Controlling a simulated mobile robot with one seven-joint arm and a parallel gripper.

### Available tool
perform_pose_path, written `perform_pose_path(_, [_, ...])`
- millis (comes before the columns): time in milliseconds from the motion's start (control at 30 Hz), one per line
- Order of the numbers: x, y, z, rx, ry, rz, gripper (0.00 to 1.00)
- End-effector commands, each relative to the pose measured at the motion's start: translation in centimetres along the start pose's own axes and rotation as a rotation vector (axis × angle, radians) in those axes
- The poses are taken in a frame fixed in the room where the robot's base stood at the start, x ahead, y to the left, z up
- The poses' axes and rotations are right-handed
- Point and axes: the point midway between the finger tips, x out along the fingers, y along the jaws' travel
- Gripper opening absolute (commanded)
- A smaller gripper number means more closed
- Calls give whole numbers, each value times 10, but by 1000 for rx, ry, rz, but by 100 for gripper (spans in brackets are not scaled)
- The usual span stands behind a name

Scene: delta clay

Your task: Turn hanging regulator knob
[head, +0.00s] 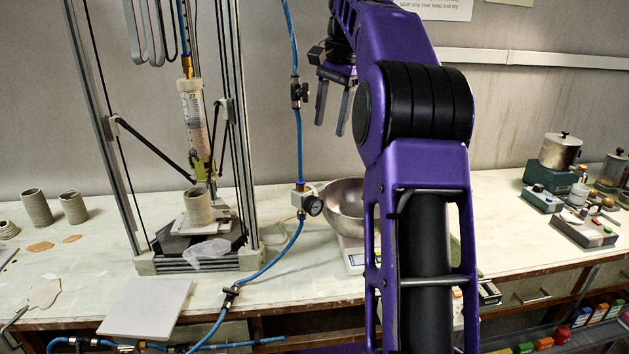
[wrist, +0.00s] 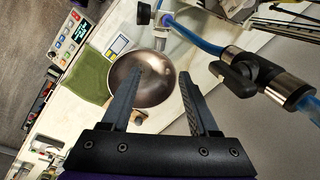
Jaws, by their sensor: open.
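The regulator (head: 303,190) hangs on a blue hose (head: 299,140) at the middle of the head view, with a round gauge (head: 314,206) on its right side. Its knob is too small to make out surely. My gripper (head: 331,126) is open and empty, above and right of the regulator, pointing down. In the wrist view my gripper (wrist: 160,74) has its fingers wide apart, with nothing between them but the distant bowl behind.
A black-handled inline valve (head: 299,92) sits on the hose above the regulator, close to my right finger in the wrist view (wrist: 240,72). A metal bowl (head: 346,205) stands on a scale behind my arm. A printer frame (head: 110,150) with a syringe (head: 194,120) stands left.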

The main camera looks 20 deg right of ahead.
Motion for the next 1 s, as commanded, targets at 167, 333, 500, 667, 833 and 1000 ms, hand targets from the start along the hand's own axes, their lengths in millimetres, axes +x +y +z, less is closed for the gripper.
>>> perform_pose_path(167, [28,1,0,0,-2,4,61])
perform_pose_path(333, [64,1,0,-2,-1,4,61])
perform_pose_path(500, [103,1,0,-3,-1,3,61])
perform_pose_path(667, [134,1,0,-1,-2,3,61])
perform_pose_path(833, [154,1,0,-2,1,1,61])
perform_pose_path(1000, [163,0,0,-2,1,1,61])
